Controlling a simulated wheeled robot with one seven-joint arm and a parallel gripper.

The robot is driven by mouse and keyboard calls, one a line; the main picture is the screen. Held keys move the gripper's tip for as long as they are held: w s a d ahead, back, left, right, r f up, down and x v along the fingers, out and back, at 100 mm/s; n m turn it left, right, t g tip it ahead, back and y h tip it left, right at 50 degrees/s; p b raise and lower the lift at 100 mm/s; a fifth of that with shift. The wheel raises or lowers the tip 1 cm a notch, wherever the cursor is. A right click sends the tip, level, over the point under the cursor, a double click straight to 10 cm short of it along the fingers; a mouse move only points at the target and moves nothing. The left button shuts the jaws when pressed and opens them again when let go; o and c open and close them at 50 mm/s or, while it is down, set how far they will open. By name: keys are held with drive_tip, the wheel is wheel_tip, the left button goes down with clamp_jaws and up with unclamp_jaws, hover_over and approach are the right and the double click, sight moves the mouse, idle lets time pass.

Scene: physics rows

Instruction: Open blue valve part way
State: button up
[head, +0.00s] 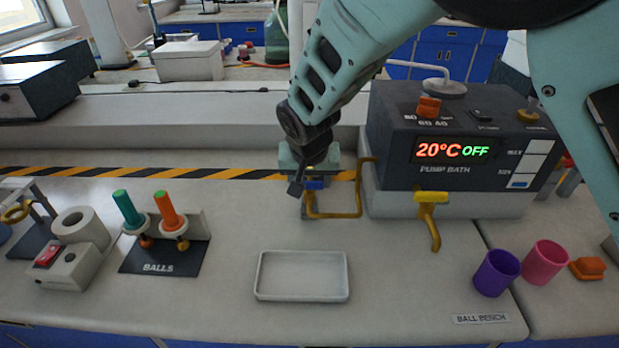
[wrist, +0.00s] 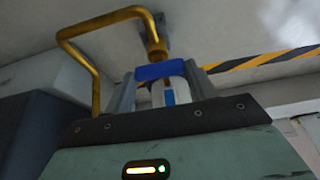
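The blue valve handle (head: 314,184) sits on the yellow pipe (head: 335,215) left of the pump bath. In the wrist view the blue handle (wrist: 160,72) is a short bar below the pipe's end fitting (wrist: 155,42). It lies between the tips of my two grey fingers, which stand apart. My gripper (head: 300,184) is right at the valve and hides part of it in the head view. I cannot tell whether the fingers press on the handle or only stand around it. A small blue and white piece (wrist: 169,96) shows between the fingers.
The pump bath (head: 440,150) reads 20°C OFF and stands close right, with a yellow tap (head: 430,198). An empty white tray (head: 301,277) lies in front. Purple (head: 496,272) and pink (head: 545,262) cups stand right; a ball stand (head: 165,255) stands left.

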drive_tip(key=shift+d+n, duration=0.1)
drive_tip(key=shift+n, duration=0.2)
drive_tip(key=n+y, duration=0.2)
drive_tip(key=n, duration=0.2)
drive_tip(key=shift+w+d, duration=0.1)
drive_tip(key=shift+d, duration=0.05)
drive_tip(key=shift+n+g+y+p, duration=0.4)
drive_tip(key=shift+n+g+y, duration=0.25)
drive_tip(key=shift+n, duration=1.55)
drive_tip(key=o, duration=1)
drive_tip(key=shift+r, duration=0.1)
drive_tip(key=v, duration=1.7)
drive_tip(key=shift+r, duration=0.1)
